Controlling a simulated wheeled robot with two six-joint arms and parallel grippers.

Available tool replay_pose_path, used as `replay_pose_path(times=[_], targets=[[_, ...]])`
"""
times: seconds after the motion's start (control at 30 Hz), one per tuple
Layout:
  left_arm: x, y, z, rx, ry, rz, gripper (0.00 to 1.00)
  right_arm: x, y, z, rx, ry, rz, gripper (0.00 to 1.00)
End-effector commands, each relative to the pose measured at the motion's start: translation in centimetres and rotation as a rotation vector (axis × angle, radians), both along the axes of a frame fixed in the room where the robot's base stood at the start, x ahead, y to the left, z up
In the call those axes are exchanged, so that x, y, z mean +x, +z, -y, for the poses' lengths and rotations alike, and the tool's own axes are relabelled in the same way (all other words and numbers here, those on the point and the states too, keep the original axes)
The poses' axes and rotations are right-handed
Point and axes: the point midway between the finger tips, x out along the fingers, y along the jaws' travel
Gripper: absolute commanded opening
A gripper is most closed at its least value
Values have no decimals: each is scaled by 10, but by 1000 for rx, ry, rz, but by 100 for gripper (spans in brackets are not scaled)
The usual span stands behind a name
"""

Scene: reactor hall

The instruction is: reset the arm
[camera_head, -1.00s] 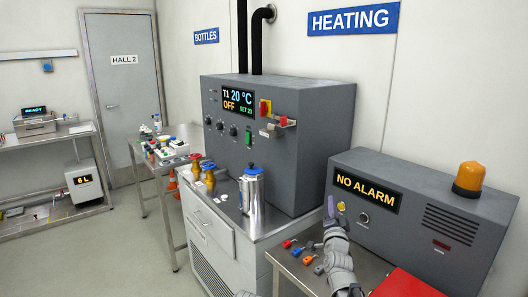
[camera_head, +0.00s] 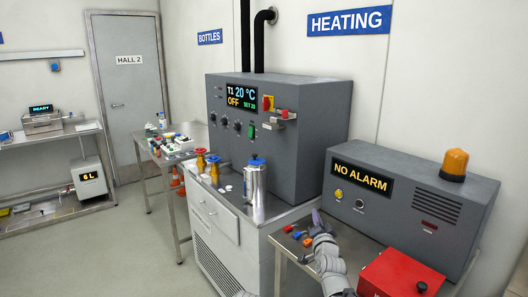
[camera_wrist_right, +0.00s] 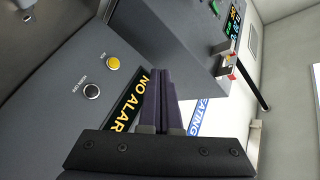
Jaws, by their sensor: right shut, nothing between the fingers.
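My right arm (camera_head: 328,262) reaches up from the lower edge of the head view. Its gripper (camera_head: 316,217) is shut and empty, in front of the left end of the grey NO ALARM box (camera_head: 440,235). In the right wrist view the dark purple fingers (camera_wrist_right: 160,100) are closed together, with the NO ALARM display (camera_wrist_right: 130,103) behind them. I cannot judge the gap to the box. My left gripper is not in view.
Several small red, blue and orange padlock-like items (camera_head: 298,234) lie on the steel table beside my arm. A red box (camera_head: 405,275) stands to its right. The heating unit (camera_head: 285,135) and a steel bottle (camera_head: 254,190) are to the left.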

Motion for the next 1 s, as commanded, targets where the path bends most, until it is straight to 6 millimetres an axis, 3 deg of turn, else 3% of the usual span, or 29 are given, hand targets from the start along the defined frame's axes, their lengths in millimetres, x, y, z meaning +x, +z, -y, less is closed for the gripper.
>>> replay_pose_path(times=[0.23,0.37,0.5,0.6,0.8,1.0], targets=[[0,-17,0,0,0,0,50,-22,-69,-51,-150,131,-230,0],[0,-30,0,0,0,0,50,-50,-123,-84,-280,239,-411,0],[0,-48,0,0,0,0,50,-109,-198,-118,-482,403,-677,0],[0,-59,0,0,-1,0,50,-160,-243,-129,-626,520,-866,0],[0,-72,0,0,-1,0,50,-237,-288,-129,-819,682,-1134,0],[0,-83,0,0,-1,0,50,-293,-308,-121,-940,792,-1319,0]])
